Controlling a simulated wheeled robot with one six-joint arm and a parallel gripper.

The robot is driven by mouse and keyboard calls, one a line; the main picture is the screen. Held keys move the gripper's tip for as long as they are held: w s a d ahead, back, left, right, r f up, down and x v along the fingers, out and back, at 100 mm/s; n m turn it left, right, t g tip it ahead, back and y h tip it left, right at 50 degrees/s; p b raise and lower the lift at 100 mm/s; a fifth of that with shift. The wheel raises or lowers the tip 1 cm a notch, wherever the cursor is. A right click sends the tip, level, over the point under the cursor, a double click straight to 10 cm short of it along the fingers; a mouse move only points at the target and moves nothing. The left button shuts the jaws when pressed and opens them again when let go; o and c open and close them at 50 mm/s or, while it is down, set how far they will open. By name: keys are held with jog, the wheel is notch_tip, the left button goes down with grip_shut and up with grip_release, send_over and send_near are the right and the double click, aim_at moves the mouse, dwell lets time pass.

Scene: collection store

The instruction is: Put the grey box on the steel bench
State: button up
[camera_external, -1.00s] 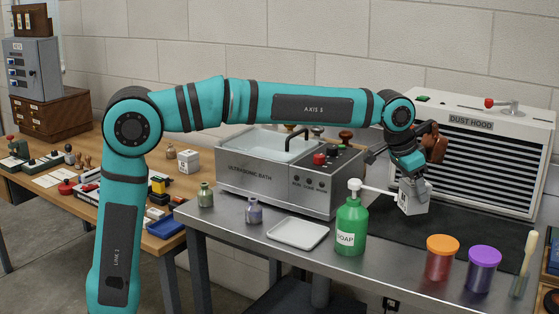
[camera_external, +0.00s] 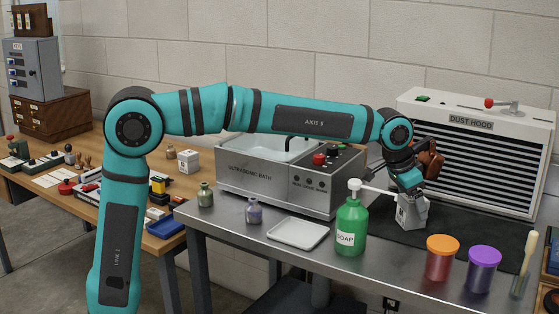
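The small grey box (camera_external: 412,214) is in my gripper (camera_external: 411,193), low over the steel bench (camera_external: 375,262) by the front-left part of the dark mat. The box is slightly tilted in the picture. My gripper points down and is shut on the top of the box; its fingertips are partly hidden. I cannot tell whether the underside of the box touches the surface.
A green soap bottle (camera_external: 351,228) stands just left of the box, its spout reaching toward it. The dust hood (camera_external: 470,150) is behind, the ultrasonic bath (camera_external: 260,182) to the left. Orange-lidded (camera_external: 440,260) and purple-lidded (camera_external: 482,270) jars stand in front right. A white tray (camera_external: 297,233) lies left.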

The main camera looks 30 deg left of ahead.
jog(key=v, duration=1.2)
jog(key=shift+r, duration=0.1)
jog(key=s+a+r+n+t, duration=0.1)
jog(key=a+r+t, duration=0.1)
jog(key=a, duration=0.7)
jog(key=a+r+n+t, duration=0.1)
jog(key=a+r+t, duration=0.1)
jog(key=a, duration=0.7)
jog(key=s+a+r+n+t+h, duration=0.1)
jog(key=a+r+n+t, duration=0.1)
jog(key=a, duration=0.7)
jog(key=shift+s+r, duration=0.1)
jog(key=shift+s, duration=0.2)
jog(key=s+a+f+n+t+y, duration=0.1)
jog(key=s+a+t, duration=0.3)
jog(key=s+a, duration=0.4)
jog(key=s+a+f+n+t+y, duration=0.1)
jog(key=s+a+n+t+y, duration=0.1)
jog(key=s+a, duration=0.7)
jog(key=a+n+t, duration=0.1)
jog(key=a+t, duration=0.1)
jog(key=a, duration=0.2)
jog(key=shift+a+f+n+y, duration=0.2)
jog(key=shift+n+y, duration=0.2)
jog(key=shift+o, duration=0.4)
jog(key=shift+s+a+f, duration=0.1)
jog(key=shift+s+a, duration=0.05)
jog(key=shift+s, duration=0.2)
